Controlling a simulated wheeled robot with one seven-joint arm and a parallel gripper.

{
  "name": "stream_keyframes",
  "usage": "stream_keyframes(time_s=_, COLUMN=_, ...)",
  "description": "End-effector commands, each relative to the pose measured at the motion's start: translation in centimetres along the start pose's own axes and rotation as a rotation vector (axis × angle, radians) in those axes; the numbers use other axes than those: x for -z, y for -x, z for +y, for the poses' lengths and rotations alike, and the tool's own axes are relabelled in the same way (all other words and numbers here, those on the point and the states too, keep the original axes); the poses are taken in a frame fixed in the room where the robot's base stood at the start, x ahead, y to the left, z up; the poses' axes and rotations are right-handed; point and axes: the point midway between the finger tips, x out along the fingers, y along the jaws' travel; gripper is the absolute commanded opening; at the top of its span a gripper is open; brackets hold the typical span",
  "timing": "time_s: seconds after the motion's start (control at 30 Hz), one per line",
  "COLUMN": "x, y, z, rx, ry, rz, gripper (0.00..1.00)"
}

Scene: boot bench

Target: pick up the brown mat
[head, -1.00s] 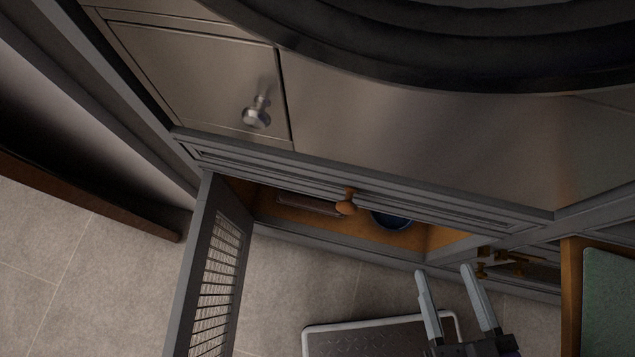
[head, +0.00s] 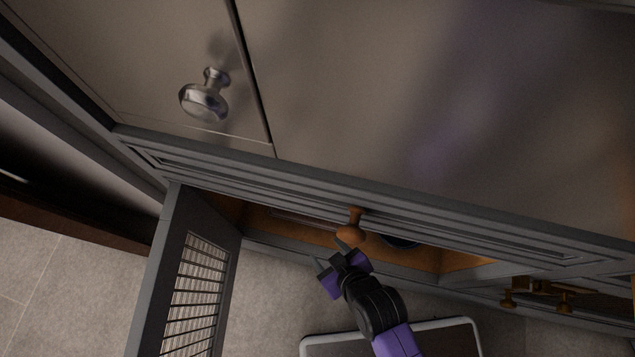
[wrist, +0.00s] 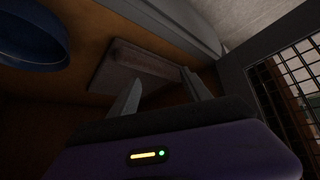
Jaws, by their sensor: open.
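The brown mat (wrist: 138,68) lies flat on the wooden floor of the open cabinet in the wrist view. In the head view only a thin strip of it (head: 303,219) shows under the cabinet's upper edge. My gripper (head: 328,256) is at the cabinet opening in the head view, below the orange-brown knob. In the wrist view my gripper (wrist: 158,92) is open, its two fingers pointing toward the mat's near side. I cannot tell whether a fingertip touches the mat.
A blue bowl (wrist: 32,38) stands left of the mat in the wrist view. The open cabinet door (head: 190,275) with a mesh panel stands to the left in the head view. The orange-brown knob (head: 351,234) juts out above my gripper. A metal-rimmed tray (head: 313,343) lies on the floor.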

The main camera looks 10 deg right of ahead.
Motion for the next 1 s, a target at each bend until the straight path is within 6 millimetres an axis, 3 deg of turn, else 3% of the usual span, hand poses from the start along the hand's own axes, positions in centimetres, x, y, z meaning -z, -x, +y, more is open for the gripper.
stream_keyframes(time_s=0.1, x=1.7, y=-4.3, z=-0.9, rx=0.075, ry=0.124, rz=-0.101, gripper=0.56)
stream_keyframes(time_s=0.33, x=4.7, y=-9.4, z=-1.1, rx=0.196, ry=0.383, rz=-0.327, gripper=0.56)
stream_keyframes(time_s=0.5, x=7.4, y=-10.6, z=0.4, rx=0.247, ry=0.546, rz=-0.484, gripper=0.56)
stream_keyframes(time_s=0.7, x=9.3, y=-10.4, z=2.1, rx=0.274, ry=0.647, rz=-0.602, gripper=0.56)
stream_keyframes(time_s=1.0, x=8.2, y=-12.1, z=2.4, rx=0.282, ry=0.668, rz=-0.632, gripper=0.56)
